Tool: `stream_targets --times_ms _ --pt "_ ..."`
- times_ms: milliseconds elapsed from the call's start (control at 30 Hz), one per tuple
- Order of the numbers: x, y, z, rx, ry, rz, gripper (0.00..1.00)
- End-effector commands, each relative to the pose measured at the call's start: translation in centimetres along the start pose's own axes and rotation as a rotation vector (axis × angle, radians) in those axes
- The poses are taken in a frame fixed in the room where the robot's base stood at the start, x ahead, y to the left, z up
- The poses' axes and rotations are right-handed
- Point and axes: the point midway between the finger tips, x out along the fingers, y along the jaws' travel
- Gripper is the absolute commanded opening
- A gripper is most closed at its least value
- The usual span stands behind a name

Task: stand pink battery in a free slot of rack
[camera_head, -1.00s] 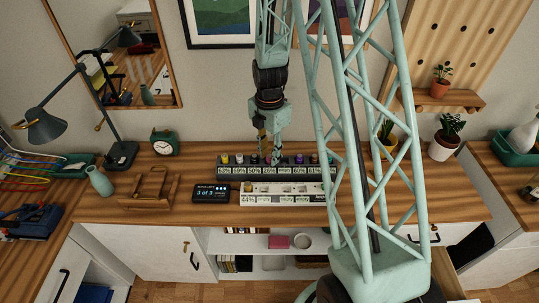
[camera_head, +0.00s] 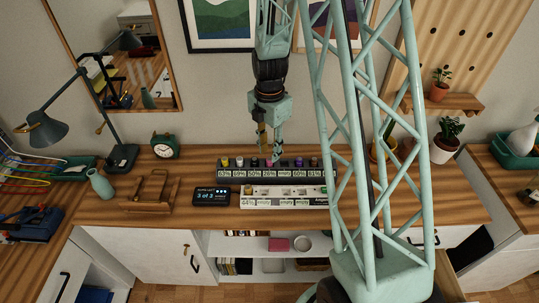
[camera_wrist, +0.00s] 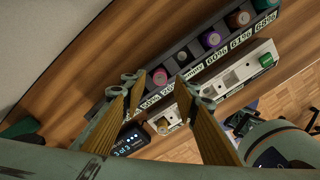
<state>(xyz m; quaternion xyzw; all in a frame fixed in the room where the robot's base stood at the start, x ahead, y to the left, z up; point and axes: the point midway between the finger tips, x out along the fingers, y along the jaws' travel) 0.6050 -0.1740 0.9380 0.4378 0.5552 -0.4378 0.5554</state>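The pink battery (camera_wrist: 160,77) stands in the dark rack (camera_head: 315,178), in a row with other batteries. In the head view its pink top (camera_head: 269,162) shows just below my gripper (camera_head: 270,153). In the wrist view my gripper (camera_wrist: 158,90) is open, with its two fingers apart and the pink battery's top seen between them. I cannot tell how deep the fingers reach beside it. The white rack (camera_wrist: 230,82) lies in front of the dark rack, with a green-topped battery (camera_wrist: 265,60) at one end, a gold-topped one (camera_wrist: 162,124) at the other, and empty slots between.
A small black display (camera_head: 210,195) reading "3 of 3" stands left of the white rack. A wooden holder (camera_head: 150,191), a vase (camera_head: 100,183) and a clock (camera_head: 164,146) are farther left. Potted plants (camera_head: 446,140) stand at the right. The front of the desk is clear.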

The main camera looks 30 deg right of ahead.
Motion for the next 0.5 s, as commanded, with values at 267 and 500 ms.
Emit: stream_targets --times_ms 267,500 --pt "-3.2 0.1 0.0 0.0 -0.001 0.002 0.28" --pt "-5.9 0.0 0.0 0.0 -0.001 0.002 0.28"
